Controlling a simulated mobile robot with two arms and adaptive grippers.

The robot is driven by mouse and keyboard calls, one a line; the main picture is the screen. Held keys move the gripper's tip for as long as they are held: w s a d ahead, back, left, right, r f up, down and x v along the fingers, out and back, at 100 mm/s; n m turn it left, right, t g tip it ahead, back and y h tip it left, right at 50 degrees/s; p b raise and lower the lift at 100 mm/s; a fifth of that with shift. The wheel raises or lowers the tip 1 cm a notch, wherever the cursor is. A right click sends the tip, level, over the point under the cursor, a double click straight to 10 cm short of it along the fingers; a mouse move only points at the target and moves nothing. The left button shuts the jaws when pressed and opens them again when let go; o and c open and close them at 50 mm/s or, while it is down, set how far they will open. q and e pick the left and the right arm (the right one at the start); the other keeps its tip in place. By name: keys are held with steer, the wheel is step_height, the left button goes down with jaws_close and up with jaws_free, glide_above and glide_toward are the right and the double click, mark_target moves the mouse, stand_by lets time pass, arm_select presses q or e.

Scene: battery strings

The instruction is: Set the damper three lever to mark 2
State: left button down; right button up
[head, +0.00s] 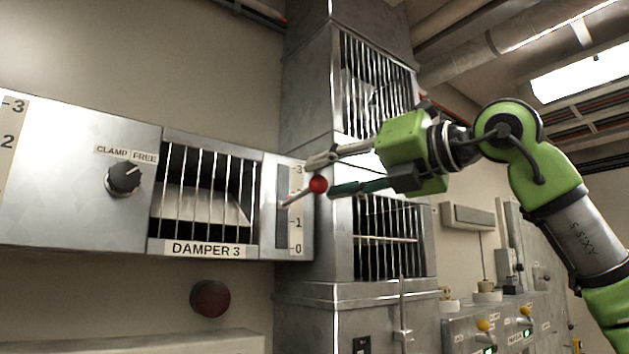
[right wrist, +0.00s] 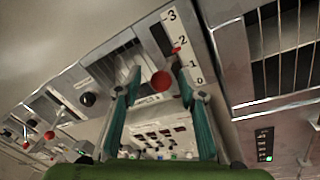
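The damper three lever ends in a red knob (head: 318,184) that sticks out from the slot beside the 0-to-3 scale (head: 297,210). In the right wrist view, the lever's red pointer (right wrist: 177,50) stands just below mark 2, between 1 and 2. My right gripper (head: 322,176) is open at the knob. In the right wrist view the red knob (right wrist: 161,81) shows between the two spread fingers (right wrist: 160,94), with gaps on both sides. The clamp knob (head: 122,178) left of the grille seems turned toward FREE. My left gripper is not in view.
The DAMPER 3 grille (head: 205,190) is just left of the lever. A metal duct column (head: 318,100) with barred openings stands close behind my right gripper. A dark red round button (head: 210,298) is on the wall below. A control bench (head: 490,325) is at lower right.

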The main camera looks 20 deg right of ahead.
steer(key=v, duration=0.7)
steer(key=shift+s+d, duration=0.15)
steer(key=shift+s, duration=0.15)
steer(key=shift+f, duration=0.1)
steer(key=c, duration=0.6)
steer(key=a+f+b, duration=0.1)
steer(key=f+b, duration=0.1)
steer(key=s+a+f+t+h+b, duration=0.1)
steer(key=f+b, duration=0.1)
steer(key=a+f+h+b, duration=0.1)
steer(key=f+b, duration=0.1)
steer(key=shift+s+a+f+m, duration=0.2)
steer(key=shift+s+m, duration=0.05)
steer(key=shift+m, duration=0.05)
jaws_close()
step_height(320, 180, down, 3)
steer(key=s+a+m+t+h+b, duration=0.1)
steer(key=s+a+t+h+b, duration=0.1)
steer(key=s+b, duration=0.15)
steer(key=w+r+p, duration=0.5)
steer(key=w+p, duration=0.2)
steer(key=w, duration=0.3)
steer(key=shift+w+a+r+m+t+h, duration=0.25)
steer(key=shift+w+a+m+t+h, duration=0.05)
steer(key=shift+w+a+m, duration=0.1)
